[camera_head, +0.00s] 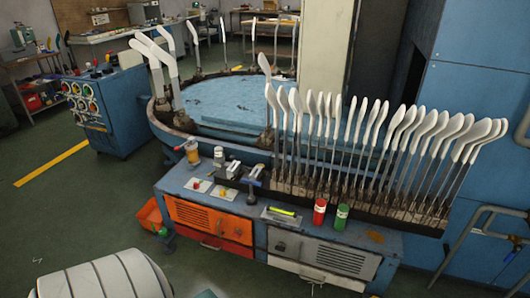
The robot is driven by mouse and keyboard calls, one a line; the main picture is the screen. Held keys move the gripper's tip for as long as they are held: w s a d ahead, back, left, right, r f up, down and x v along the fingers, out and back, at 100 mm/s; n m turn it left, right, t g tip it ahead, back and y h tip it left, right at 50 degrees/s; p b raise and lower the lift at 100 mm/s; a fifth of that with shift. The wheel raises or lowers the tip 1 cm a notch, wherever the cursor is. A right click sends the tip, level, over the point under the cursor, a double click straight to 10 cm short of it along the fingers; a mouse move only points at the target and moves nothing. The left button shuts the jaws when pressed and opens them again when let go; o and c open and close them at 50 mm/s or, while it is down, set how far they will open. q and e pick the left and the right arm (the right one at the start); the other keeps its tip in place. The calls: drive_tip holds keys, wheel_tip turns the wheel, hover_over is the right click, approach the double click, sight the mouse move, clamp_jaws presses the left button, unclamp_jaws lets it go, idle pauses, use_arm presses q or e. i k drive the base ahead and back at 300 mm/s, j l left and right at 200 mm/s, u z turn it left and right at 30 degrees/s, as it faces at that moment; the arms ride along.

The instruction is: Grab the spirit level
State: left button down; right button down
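A small yellow-green bar (282,211), which looks like the spirit level, lies flat on the top of the blue workbench (375,236) near its front edge. It seems to rest on or beside a dark flat piece. Neither of my grippers is in view, so nothing is seen touching the bar.
A red can (319,212) and a green can (341,217) stand right of the bar. A vise-like clamp (252,184) is to its left. A row of upright white sock forms (400,120) stands behind. An orange bin (150,214) is at the bench's left.

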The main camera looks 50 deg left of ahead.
sight(277, 212)
drive_tip(key=u, duration=1.35)
